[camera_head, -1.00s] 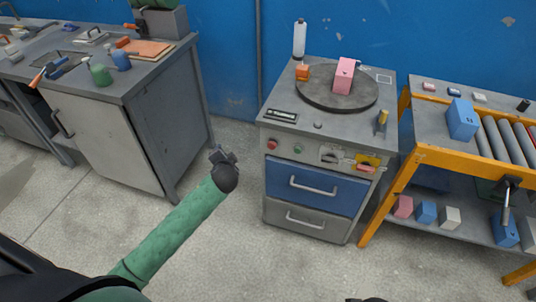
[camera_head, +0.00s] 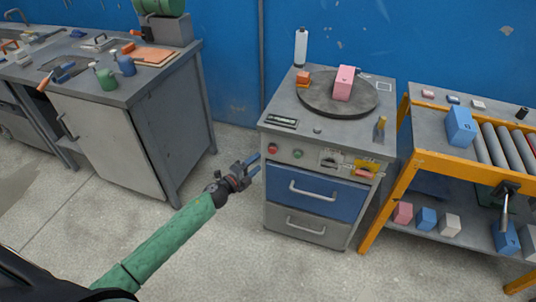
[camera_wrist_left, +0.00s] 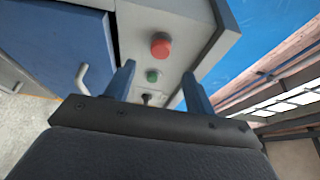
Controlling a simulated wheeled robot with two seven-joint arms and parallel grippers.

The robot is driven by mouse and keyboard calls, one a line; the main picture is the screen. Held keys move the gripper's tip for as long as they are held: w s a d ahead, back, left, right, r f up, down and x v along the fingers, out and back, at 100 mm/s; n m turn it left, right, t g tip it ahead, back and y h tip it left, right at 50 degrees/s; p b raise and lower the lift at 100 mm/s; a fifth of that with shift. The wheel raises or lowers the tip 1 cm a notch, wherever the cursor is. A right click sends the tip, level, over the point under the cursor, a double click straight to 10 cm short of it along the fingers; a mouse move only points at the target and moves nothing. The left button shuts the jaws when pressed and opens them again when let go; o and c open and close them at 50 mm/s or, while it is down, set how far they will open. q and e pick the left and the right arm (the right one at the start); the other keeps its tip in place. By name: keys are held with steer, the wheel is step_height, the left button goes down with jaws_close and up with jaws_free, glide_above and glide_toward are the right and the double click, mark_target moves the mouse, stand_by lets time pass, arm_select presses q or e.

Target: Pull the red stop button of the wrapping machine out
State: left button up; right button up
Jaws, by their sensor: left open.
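The wrapping machine (camera_head: 280,137) is a grey cabinet with a turntable on top and a blue and a grey drawer below. Its red stop button (camera_head: 272,148) sits at the left of the front panel, and the green button (camera_head: 298,153) is to its right. My left gripper (camera_head: 252,165) is open and empty, just left of the cabinet front and slightly below the red button. In the left wrist view the red button (camera_wrist_left: 160,45) shows beyond the two blue fingertips, apart from them, with the green button (camera_wrist_left: 152,76) nearer. My right gripper is not in view.
A pink box (camera_head: 344,83) and an orange block (camera_head: 303,78) are on top of the machine. A grey workbench (camera_head: 125,95) stands at the left. An orange-framed roller table (camera_head: 420,160) stands close at the right. The floor before the machine is clear.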

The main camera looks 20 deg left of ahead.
mark_target(271, 151)
arm_select(q)
steer(key=p+x, duration=0.1)
steer(key=x, duration=0.5)
steer(key=shift+w+r, duration=0.1)
steer(key=shift+w, duration=0.1)
steer(key=shift+w+d, duration=0.25)
steer(key=shift+w, duration=0.25)
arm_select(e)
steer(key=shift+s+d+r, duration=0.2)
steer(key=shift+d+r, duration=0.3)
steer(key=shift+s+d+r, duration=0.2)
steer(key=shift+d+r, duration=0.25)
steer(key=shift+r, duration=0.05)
